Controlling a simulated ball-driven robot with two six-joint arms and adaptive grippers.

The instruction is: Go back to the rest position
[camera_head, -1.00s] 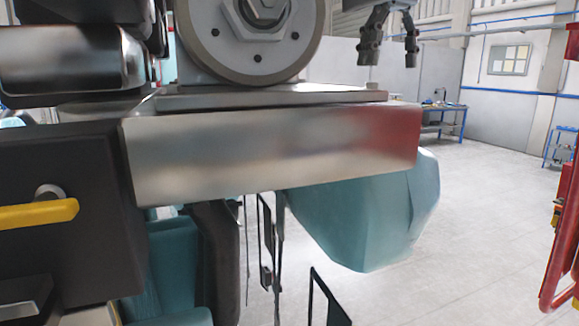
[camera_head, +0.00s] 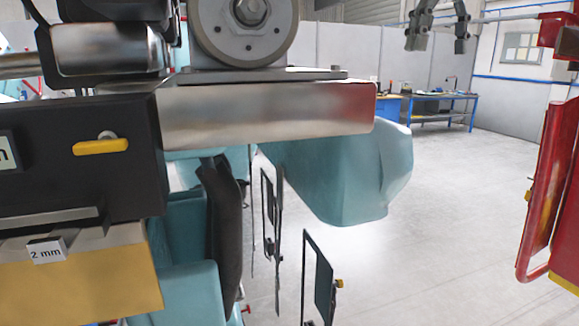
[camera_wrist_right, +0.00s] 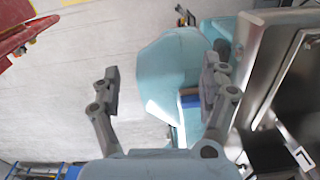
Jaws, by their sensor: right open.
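My right gripper (camera_head: 437,32) shows at the top right of the head view, pointing down, with its two fingers apart and nothing between them. It also shows in the right wrist view (camera_wrist_right: 162,88), open and empty. There, the teal body of the coaster train (camera_wrist_right: 168,70) lies beyond the fingers. In the head view the train's teal shell (camera_head: 350,175) sits under a metal beam (camera_head: 265,112), with a grey wheel (camera_head: 243,28) above it. My left gripper is not in view.
A black block with a yellow handle (camera_head: 100,147) and a "2 mm" label (camera_head: 47,250) stand close at left. A red frame (camera_head: 545,190) stands at right. A blue workbench (camera_head: 430,105) is at the back. Pale floor (camera_head: 450,220) is clear between.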

